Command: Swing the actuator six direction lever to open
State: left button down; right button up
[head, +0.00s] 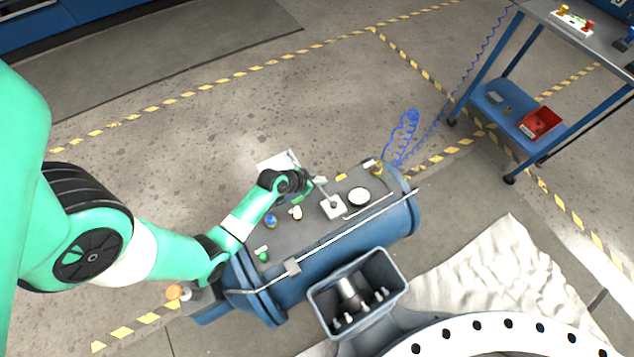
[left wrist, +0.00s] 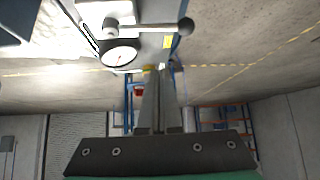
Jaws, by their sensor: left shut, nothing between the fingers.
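The blue actuator (head: 350,236) lies across the middle of the head view. On its top plate a lever (head: 322,193) rises from a pale square base (head: 333,207). In the left wrist view the lever (left wrist: 150,26) runs sideways and ends in a dark ball knob (left wrist: 186,27). My left gripper (head: 307,183) is close to the lever's free end in the head view; contact cannot be told. Its fingers (left wrist: 160,72) are together and hold nothing. The right gripper is not in view.
A round gauge (head: 358,196) sits beside the lever base. Blue and green knobs (head: 271,221) are on the near part of the plate. An open grey-blue box (head: 358,292) stands in front of the actuator. A blue-legged bench (head: 594,38) is at the upper right.

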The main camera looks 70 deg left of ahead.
aim_at(324, 192)
pick_arm(q)
jog(key=b+x, duration=0.4)
jog(key=x, duration=0.4)
jog(key=shift+s+d+f, duration=0.1)
jog(key=shift+f, duration=0.15)
jog(key=s, duration=0.2)
jog(key=s+d, duration=0.1)
jog(key=shift+s+d, duration=0.15)
jog(key=shift+s, duration=0.4)
jog(key=shift+r, duration=0.1)
